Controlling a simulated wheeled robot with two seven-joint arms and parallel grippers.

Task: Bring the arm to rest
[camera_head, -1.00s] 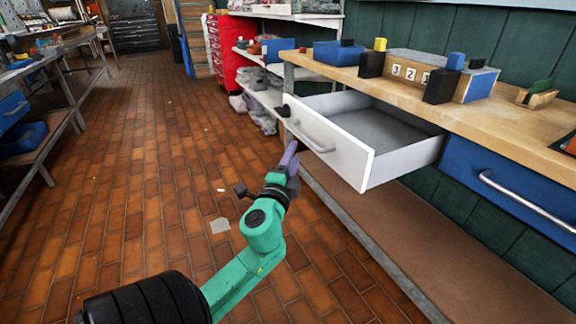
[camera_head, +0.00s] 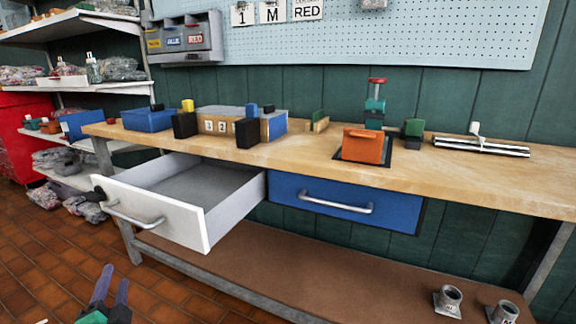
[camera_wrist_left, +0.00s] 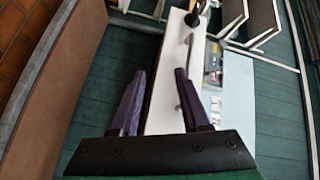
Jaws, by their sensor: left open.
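The drawer is pulled out from under the workbench, and the inside that I see is empty. My right gripper is not in view.
The wooden workbench (camera_head: 330,160) carries blocks, a blue bin (camera_head: 148,118) and an orange block (camera_head: 365,146). A closed blue drawer (camera_head: 345,202) is right of the white one. A brown lower shelf (camera_head: 260,275) holds two small cups at right. Brick floor is free at lower left.

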